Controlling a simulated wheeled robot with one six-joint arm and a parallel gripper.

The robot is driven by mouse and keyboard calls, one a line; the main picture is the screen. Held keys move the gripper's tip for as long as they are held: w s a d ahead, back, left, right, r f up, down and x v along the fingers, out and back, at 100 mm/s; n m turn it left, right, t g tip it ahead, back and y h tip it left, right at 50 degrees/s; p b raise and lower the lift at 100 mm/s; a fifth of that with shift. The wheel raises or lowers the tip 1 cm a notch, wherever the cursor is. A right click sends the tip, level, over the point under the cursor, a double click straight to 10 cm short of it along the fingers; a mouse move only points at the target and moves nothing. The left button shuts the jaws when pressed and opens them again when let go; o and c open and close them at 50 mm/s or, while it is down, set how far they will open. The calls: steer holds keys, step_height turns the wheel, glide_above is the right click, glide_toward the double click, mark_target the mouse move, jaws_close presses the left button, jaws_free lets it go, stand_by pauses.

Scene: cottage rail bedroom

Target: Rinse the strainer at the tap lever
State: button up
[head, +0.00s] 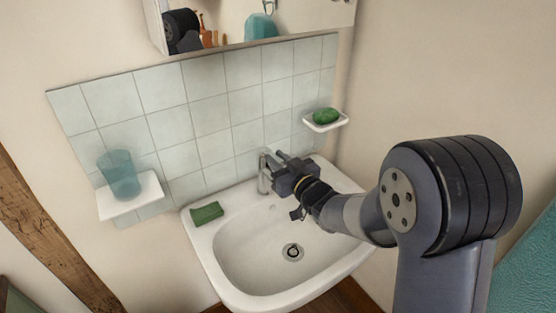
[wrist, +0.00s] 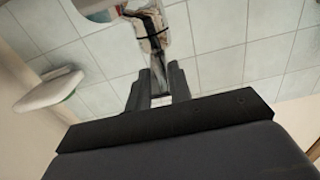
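The tap (head: 264,180) is chrome and stands at the back of the white basin (head: 215,250), with its lever (head: 268,156) at the top. In the wrist view the tap (wrist: 152,30) lies just beyond my fingertips. My gripper (head: 280,160) is beside the lever. In the wrist view a gap shows between its two dark fingers (wrist: 160,85), and it looks open. Whether the fingers touch the lever I cannot tell. A round drain fitting (head: 292,252) sits in the basin floor; I see no separate loose strainer. My wrist hides part of the basin's back right.
A green sponge (head: 206,213) lies on the basin's back left rim. A teal glass (head: 122,175) stands on a white shelf (head: 130,204) at left. Green soap (head: 327,115) rests on a wall dish (head: 312,126) at right. Tiles and a mirror are behind. The basin bowl is clear.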

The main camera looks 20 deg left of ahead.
jaws_close()
steer(key=shift+r+p, duration=0.4)
steer(key=shift+p, duration=0.25)
steer(key=shift+h, duration=0.4)
steer(key=shift+f, duration=0.15)
steer(key=o, duration=0.5)
jaws_free()
